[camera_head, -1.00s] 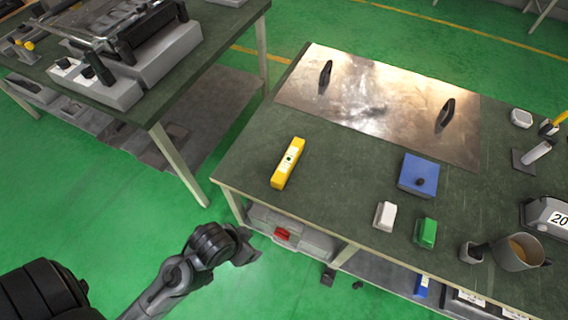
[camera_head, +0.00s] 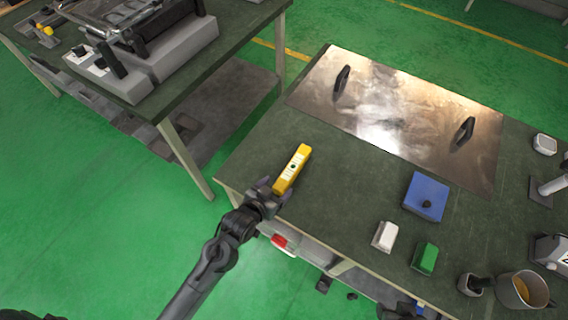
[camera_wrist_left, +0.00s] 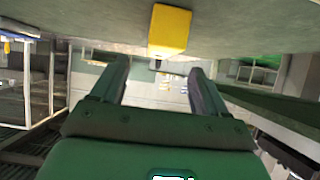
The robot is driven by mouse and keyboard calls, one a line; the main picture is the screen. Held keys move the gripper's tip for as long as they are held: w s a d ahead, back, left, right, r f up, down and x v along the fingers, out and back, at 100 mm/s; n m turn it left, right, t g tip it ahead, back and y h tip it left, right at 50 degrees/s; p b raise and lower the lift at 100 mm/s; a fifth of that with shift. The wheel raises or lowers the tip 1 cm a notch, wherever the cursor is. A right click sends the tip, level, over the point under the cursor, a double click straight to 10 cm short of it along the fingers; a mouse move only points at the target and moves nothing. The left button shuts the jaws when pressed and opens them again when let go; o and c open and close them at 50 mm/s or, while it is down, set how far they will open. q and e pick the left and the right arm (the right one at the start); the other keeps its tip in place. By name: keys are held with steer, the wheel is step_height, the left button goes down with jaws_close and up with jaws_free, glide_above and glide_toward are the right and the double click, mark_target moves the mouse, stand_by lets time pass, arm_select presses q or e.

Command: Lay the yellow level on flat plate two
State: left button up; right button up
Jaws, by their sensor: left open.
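The yellow level (camera_head: 292,169) lies on the green worktable near its front-left corner. In the left wrist view its yellow end (camera_wrist_left: 169,30) lies just beyond and between my fingers. My left gripper (camera_head: 268,188) is open and empty at the level's near end, in line with it; I cannot tell whether they touch. A large shiny metal plate (camera_head: 400,115) with two black handles lies at the back of the table; no number shows on it. A dark part at the bottom edge (camera_head: 398,311) may be my right gripper; its fingers cannot be made out.
A blue box (camera_head: 426,194), a white block (camera_head: 385,236), a green block (camera_head: 425,257) and a mug (camera_head: 522,290) stand right of the level. The tabletop (camera_head: 340,175) between level and blue box is clear. Another table (camera_head: 175,95) stands left.

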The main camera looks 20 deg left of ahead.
mark_target(290, 170)
arm_select(q)
steer(key=shift+w+b, duration=0.35)
steer(key=shift+w, duration=0.6)
steer(key=b+x, duration=0.1)
steer(key=x, duration=0.2)
steer(key=shift+w+d+r, duration=0.15)
steer(key=shift+w, duration=0.4)
steer(key=shift+w+f+b, duration=0.15)
steer(key=shift+f+b, duration=0.25)
steer(key=shift+b, duration=0.05)
steer(key=shift+b+x, duration=1.25)
steer(key=shift+x, duration=1)
steer(key=shift+r, duration=0.15)
arm_select(e)
steer(key=f, duration=0.2)
steer(key=s+f, duration=0.1)
steer(key=f, duration=0.2)
steer(key=shift+s+a+f, duration=0.15)
steer(key=shift+a+f, duration=0.1)
steer(key=shift+f, duration=0.1)
arm_select(q)
steer(key=c, duration=1.3)
